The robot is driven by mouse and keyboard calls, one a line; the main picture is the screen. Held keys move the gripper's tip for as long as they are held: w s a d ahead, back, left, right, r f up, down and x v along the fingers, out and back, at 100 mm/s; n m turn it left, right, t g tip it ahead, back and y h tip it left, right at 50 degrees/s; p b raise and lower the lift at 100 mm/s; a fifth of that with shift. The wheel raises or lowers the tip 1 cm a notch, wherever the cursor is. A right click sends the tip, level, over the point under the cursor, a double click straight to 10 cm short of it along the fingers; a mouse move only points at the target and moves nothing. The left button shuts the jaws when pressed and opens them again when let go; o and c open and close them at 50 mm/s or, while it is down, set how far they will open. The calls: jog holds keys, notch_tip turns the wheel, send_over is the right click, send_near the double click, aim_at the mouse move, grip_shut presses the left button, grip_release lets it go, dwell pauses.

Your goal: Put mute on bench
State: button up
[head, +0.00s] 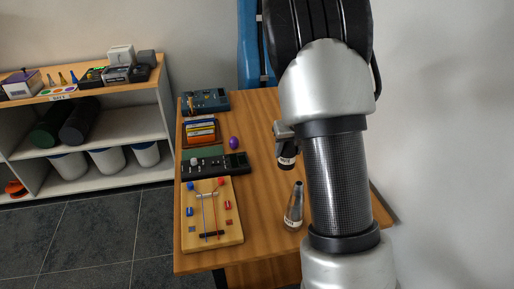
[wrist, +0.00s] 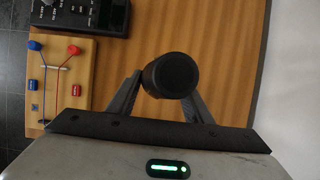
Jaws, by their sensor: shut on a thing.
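My gripper (wrist: 164,80) is shut on a dark, round-ended thing (wrist: 176,73), which I take to be the mute. In the head view the held mute (head: 287,160) shows as a small black cylinder with a pale band, hanging below the fingers. The bench (head: 262,185) is a wooden-topped table, and the mute is over its right part. I cannot tell whether the mute touches the top.
A silver, tapered bottle-like thing (head: 293,207) stands near my arm. A wooden board with coloured parts (head: 212,225), a black panel device (head: 228,164), a purple egg-like thing (head: 234,143) and a blue device (head: 206,101) are on the bench. The bench's middle is clear.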

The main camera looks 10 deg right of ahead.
notch_tip(320, 180, down, 12)
jog(key=b, duration=0.3)
jog(key=shift+r, duration=0.25)
jog(key=shift+f, duration=0.15)
jog(key=o, duration=1.1)
